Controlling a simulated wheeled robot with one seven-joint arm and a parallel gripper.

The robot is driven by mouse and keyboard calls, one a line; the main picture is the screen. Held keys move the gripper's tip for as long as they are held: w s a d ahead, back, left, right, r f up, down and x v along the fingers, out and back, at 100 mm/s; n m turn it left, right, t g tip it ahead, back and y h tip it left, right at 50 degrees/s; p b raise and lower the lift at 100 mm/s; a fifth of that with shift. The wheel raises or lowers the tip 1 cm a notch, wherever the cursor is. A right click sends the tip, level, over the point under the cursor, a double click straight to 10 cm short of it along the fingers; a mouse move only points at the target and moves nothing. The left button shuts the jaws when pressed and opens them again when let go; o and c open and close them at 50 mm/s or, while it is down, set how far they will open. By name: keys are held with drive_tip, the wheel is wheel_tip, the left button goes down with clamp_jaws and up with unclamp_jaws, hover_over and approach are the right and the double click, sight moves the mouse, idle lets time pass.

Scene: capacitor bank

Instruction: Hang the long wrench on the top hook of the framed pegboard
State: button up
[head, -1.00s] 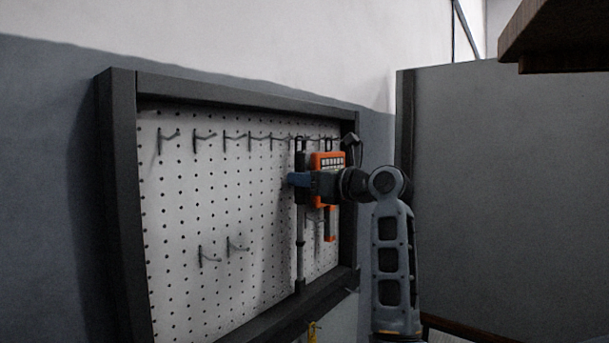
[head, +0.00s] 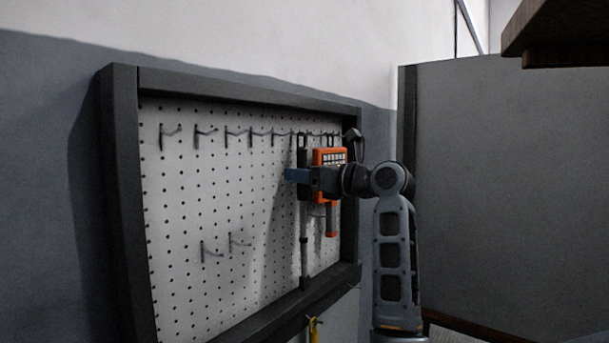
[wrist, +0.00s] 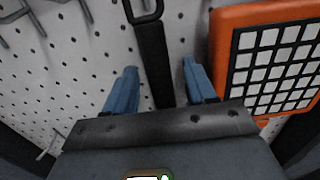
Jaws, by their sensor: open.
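The long wrench (head: 304,225) is upright against the white pegboard (head: 190,300) in its dark frame, with its shaft reaching down near the bottom edge. Its black loop (wrist: 145,9) is at the height of the top row of hooks; whether the loop is fully over a hook is hard to tell. My gripper (head: 298,175) is at the upper part of the wrench. In the wrist view my gripper (wrist: 160,66) is open, with the dark handle (wrist: 152,62) between its two blue fingers and visible gaps on both sides.
An orange tool with a white grid face (wrist: 275,62) hangs close to the right finger. Several bare hooks (head: 205,131) line the top row to the left, with two lower hooks (head: 238,240). A wooden overhang (head: 560,35) is at the upper right.

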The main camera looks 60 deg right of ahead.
drive_tip(key=shift+f, duration=0.1)
drive_tip(key=b+v, duration=0.1)
drive_tip(key=v, duration=0.6)
drive_tip(key=shift+s, duration=0.35)
drive_tip(key=shift+a, duration=0.1)
drive_tip(key=w+a+f+n+g, duration=0.1)
drive_tip(key=w+a+f+n, duration=0.15)
drive_tip(key=a+f, duration=0.4)
drive_tip(key=w+a+f+n, duration=0.1)
drive_tip(key=a+f+n, duration=0.25)
drive_tip(key=f, duration=0.65)
drive_tip(key=w+a+f+n+g, duration=0.1)
drive_tip(key=a+f+n, duration=0.25)
drive_tip(key=f, duration=0.55)
drive_tip(key=s+a+f+n+g, duration=0.1)
drive_tip(key=s+a+f+n, duration=0.4)
drive_tip(key=a+f+n, duration=0.45)
drive_tip(key=s+a+n+y, duration=0.4)
drive_tip(key=s+a+n, duration=1.4)
drive_tip(key=s, duration=0.4)
drive_tip(key=shift+a+r+n, duration=0.35)
drive_tip(key=shift+a+n, duration=0.05)
drive_tip(key=shift+n, duration=0.5)
